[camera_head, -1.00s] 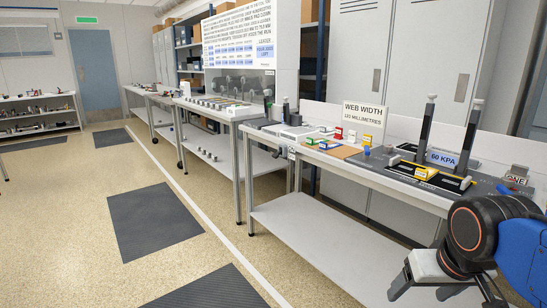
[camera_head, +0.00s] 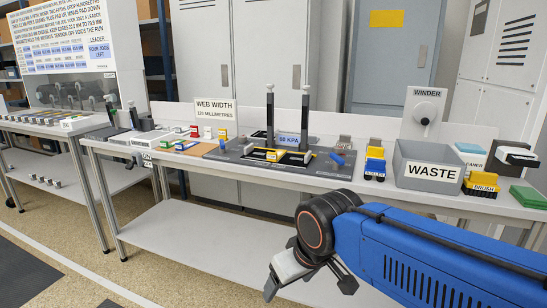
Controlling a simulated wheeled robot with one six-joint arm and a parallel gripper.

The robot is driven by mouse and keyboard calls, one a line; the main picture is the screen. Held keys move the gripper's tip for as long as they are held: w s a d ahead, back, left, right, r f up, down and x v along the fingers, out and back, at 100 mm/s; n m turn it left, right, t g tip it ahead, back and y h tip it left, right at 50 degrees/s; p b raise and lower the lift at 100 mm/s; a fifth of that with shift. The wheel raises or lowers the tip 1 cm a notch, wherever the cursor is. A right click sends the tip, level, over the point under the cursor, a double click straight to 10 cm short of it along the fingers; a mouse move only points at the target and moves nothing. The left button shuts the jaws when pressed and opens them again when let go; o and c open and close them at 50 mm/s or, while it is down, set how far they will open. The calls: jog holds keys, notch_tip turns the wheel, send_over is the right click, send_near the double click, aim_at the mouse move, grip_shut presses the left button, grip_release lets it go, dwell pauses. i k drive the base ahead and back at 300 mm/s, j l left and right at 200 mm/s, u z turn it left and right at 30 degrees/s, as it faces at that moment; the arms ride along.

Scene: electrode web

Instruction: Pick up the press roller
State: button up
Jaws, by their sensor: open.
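My gripper (camera_head: 309,285) hangs in front of the bench at the lower middle of the head view, open and empty, well apart from the bench items. No thing that I can surely name as the press roller shows. A dark press station (camera_head: 238,153) with two tall black posts stands on the bench, with a yellow-edged part (camera_head: 268,155) between them and a sign reading 60 KPA (camera_head: 289,140). A small blue part (camera_head: 337,157) lies at its right end. Details there are too small to tell.
On the bench (camera_head: 385,186) stand a grey WASTE bin (camera_head: 428,166), a yellow brush (camera_head: 482,186), a winder (camera_head: 425,112) and a blue-and-yellow item (camera_head: 375,163). A WEB WIDTH sign (camera_head: 215,109) stands left. The lower shelf (camera_head: 190,228) looks bare.

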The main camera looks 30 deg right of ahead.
aim_at(376, 166)
jog(key=l+z, duration=0.15)
jog(key=z, duration=1.1)
